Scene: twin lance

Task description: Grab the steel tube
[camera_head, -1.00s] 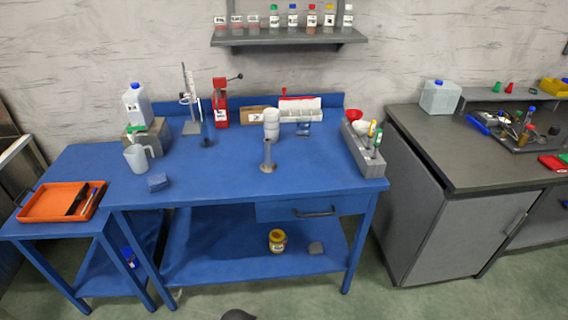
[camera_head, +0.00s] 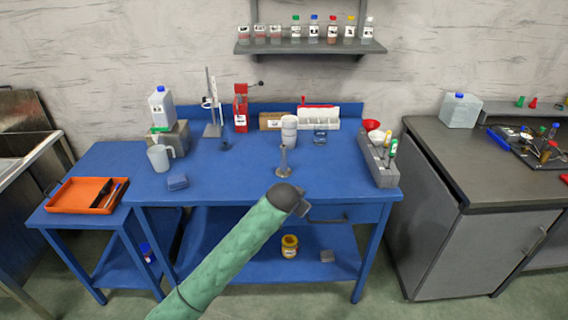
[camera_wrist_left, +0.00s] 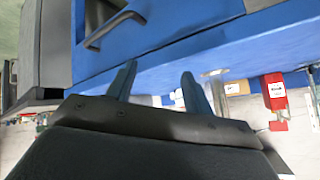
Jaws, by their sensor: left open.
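The steel tube (camera_head: 283,160) stands upright on its round foot on the blue bench (camera_head: 225,185), in front of a white cylindrical container (camera_head: 289,131). My left gripper (camera_head: 304,208) is at the bench's front edge by the drawer, nearer to me than the tube and apart from it. In the left wrist view, the two fingers of my left gripper (camera_wrist_left: 160,83) are spread with nothing between them. A pale round shape beyond the right finger there may be the tube's foot; I cannot tell. My right gripper is not in view.
A grey rack (camera_head: 373,160) with bottles stands at the bench's right end. The drawer handle (camera_head: 328,218) sticks out near my gripper. Bench space around the tube's front is clear.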

